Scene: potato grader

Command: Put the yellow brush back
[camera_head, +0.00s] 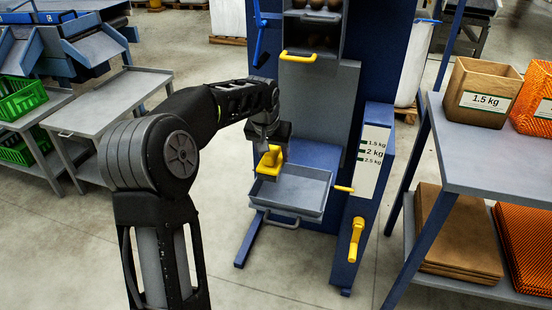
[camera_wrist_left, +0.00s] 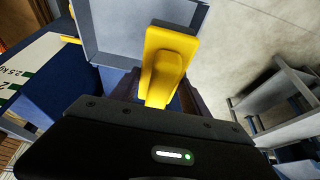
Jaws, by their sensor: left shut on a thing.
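The yellow brush (camera_head: 270,160) is in my left gripper (camera_head: 268,150), above the left back part of a grey tray (camera_head: 302,195) on the blue machine. The brush also shows in the left wrist view (camera_wrist_left: 168,62), sticking out from between the fingers. The left gripper is shut on it and points down. I cannot tell whether the brush touches the tray. The fingers are partly hidden by the brush and wrist. My right gripper is not in view.
The blue machine (camera_head: 378,205) has yellow handles and a weight scale label (camera_head: 373,155). At right, a shelf table (camera_head: 475,150) holds a 1.5 kg box (camera_head: 483,92) and an orange bag (camera_head: 535,100). At left stand a grey table (camera_head: 105,100) and green crates (camera_head: 22,100).

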